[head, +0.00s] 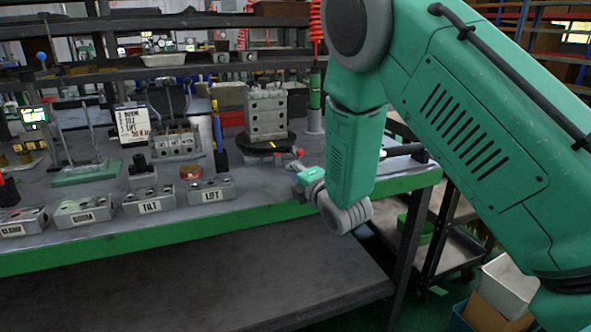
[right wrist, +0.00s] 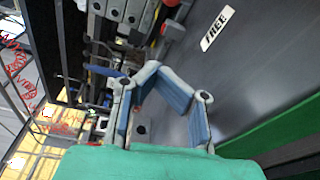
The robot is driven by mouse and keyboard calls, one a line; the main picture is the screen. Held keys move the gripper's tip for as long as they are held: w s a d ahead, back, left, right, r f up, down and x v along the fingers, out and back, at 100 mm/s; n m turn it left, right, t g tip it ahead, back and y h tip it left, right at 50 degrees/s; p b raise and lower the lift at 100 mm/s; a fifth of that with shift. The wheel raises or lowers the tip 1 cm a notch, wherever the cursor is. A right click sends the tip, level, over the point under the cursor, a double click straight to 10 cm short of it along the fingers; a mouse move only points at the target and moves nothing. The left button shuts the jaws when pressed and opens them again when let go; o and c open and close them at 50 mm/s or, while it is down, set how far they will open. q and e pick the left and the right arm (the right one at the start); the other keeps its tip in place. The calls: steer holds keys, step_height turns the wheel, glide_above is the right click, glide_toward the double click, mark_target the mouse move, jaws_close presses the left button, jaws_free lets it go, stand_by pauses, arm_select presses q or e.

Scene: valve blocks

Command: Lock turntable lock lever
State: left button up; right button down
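The turntable (head: 262,144) is a dark disc near the table's right end, with a grey valve block (head: 267,115) upright on it. A red-ended lock lever (head: 297,153) juts out at its front right. The red end also shows near the top of the right wrist view (right wrist: 172,29). My right gripper (head: 295,167) is just in front of and below the lever in the head view. In the right wrist view its fingers (right wrist: 157,68) bend inward and their tips meet, with nothing visible between them. The red end lies beyond the tips, apparently apart. My left gripper is out of view.
A FREE label (right wrist: 215,31) lies on the dark tabletop beside the lever. Blocks marked TILT (head: 150,203) and LIFT (head: 211,191) stand along the front edge. A blue-and-yellow upright tool (head: 218,135) stands left of the turntable. A cart (head: 455,250) is right of the table.

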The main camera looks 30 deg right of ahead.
mark_target(301, 156)
steer(key=w, duration=0.3)
steer(key=w+d+b, duration=0.1)
steer(key=w, duration=0.1)
steer(key=w+b, duration=0.1)
steer(key=w, duration=0.2)
steer(key=shift+w+d+f, duration=0.15)
steer(key=shift+w+f, duration=0.15)
steer(key=shift+f, duration=0.1)
steer(key=d, duration=0.1)
steer(key=s, duration=0.1)
steer(key=d, duration=0.1)
steer(key=shift+s+d+r, duration=0.25)
steer(key=shift+d, duration=0.05)
steer(key=shift+s+d+r+b, duration=0.2)
steer(key=shift+d+b, duration=0.15)
steer(key=shift+a, duration=0.1)
steer(key=shift+s+d+r+p, duration=0.1)
steer(key=shift+s+d+p, duration=0.1)
steer(key=shift+d+p, duration=0.25)
steer(key=shift+s+d+p, duration=0.2)
steer(key=shift+d+p, duration=0.05)
steer(key=shift+d, duration=0.4)
steer(key=shift+s+d, duration=0.1)
steer(key=shift+d, duration=0.25)
